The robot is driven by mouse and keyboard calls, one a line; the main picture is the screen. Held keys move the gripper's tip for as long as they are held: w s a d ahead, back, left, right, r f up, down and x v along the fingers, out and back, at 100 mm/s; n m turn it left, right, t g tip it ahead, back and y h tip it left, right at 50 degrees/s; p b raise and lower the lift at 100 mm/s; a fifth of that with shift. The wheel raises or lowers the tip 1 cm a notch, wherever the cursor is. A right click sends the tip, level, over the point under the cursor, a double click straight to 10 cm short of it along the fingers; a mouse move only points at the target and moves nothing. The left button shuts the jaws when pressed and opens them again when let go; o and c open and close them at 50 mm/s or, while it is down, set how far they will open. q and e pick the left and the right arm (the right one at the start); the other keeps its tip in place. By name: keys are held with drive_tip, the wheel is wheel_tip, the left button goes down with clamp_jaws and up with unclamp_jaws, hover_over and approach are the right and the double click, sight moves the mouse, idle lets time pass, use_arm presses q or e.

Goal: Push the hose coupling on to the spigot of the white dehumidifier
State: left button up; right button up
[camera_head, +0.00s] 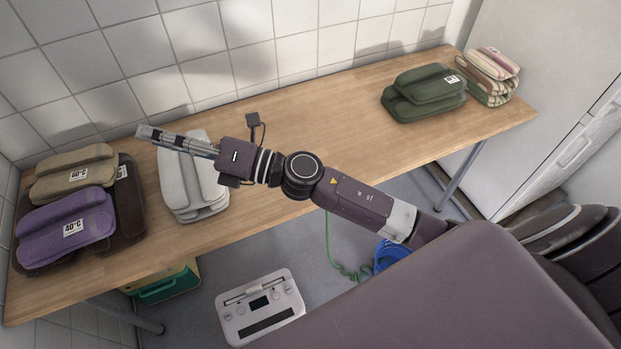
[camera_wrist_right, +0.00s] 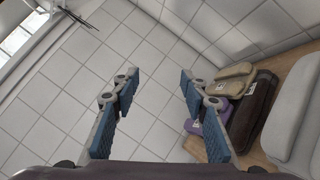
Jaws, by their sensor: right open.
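The white dehumidifier (camera_head: 240,318) stands on the floor at the bottom of the head view, in front of the table. I cannot make out its spigot. A green hose (camera_head: 328,240) hangs down behind my right arm and coils on the floor beside a blue bucket (camera_head: 385,258). I cannot make out a coupling on it. My right gripper (camera_head: 143,132) is over the left part of the table, far from the hose and dehumidifier. In the wrist view, the right gripper (camera_wrist_right: 159,82) is open with nothing between its fingers. My left gripper is not in view.
A green-and-yellow box (camera_head: 165,285) is under the table. The tiled wall (camera_head: 200,45) runs behind. The table's middle is clear.

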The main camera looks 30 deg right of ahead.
drive_tip(key=s+a+f+n+g+h, duration=0.1)
drive_tip(key=s+a+f+n+g, duration=0.25)
drive_tip(key=f+n+g, duration=0.7)
drive_tip(key=d+f+n+h, duration=0.4)
drive_tip(key=d+n, duration=0.1)
drive_tip(key=d, duration=0.1)
drive_tip(key=d+f+n+h, duration=0.1)
drive_tip(key=d+h, duration=0.2)
drive_tip(key=d, duration=0.6)
drive_tip(key=w+d+f+n+g+h, duration=0.1)
drive_tip(key=d+h, duration=0.3)
drive_tip(key=d, duration=0.5)
drive_tip(key=d+f+n+g+h, duration=0.1)
drive_tip(key=d+f+h, duration=0.2)
drive_tip(key=d, duration=0.6)
drive_tip(key=shift+w+d+h, duration=0.2)
drive_tip(key=shift+w+h, duration=0.15)
drive_tip(key=shift+h, duration=0.15)
drive_tip(key=shift+d+f, duration=0.1)
drive_tip(key=shift+f, duration=0.25)
drive_tip(key=f, duration=0.1)
drive_tip(key=f+p, duration=0.1)
drive_tip(key=f, duration=0.1)
drive_tip(key=a+f+p, duration=0.1)
drive_tip(key=f, duration=0.1)
drive_tip(key=shift+f, duration=0.25)
drive_tip(key=shift+w+d+f, duration=0.1)
drive_tip(key=shift+f, duration=0.5)
drive_tip(key=c, duration=1.1)
